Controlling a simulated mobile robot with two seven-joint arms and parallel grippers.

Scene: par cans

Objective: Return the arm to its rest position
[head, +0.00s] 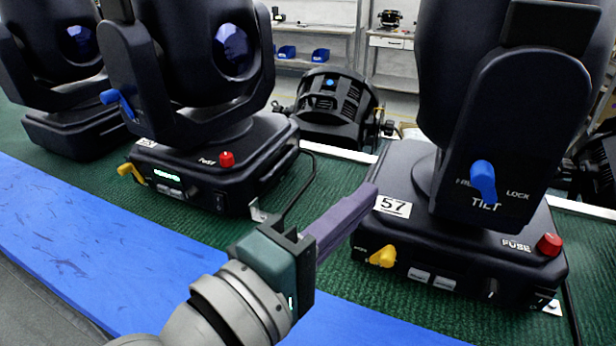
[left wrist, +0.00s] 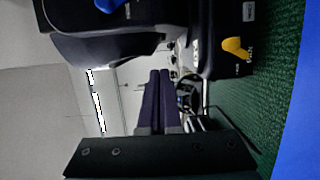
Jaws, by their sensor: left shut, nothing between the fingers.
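My left gripper (head: 358,200) reaches in from the bottom of the head view, its long purple fingers together with nothing between them. It is over the green bench top, in front of the gap between two moving-head lights. Its fingertips appear close to the left side of the base of the light marked 57 (head: 455,250); whether they touch it I cannot tell. In the left wrist view the shut fingers (left wrist: 160,78) point ahead, with a black light and its yellow lever (left wrist: 235,48) at the upper right. My right gripper is not in view.
Another moving-head light (head: 215,165) stands left of the gripper, and a further one (head: 70,125) at the far left. A black par can (head: 325,105) sits behind the gap.

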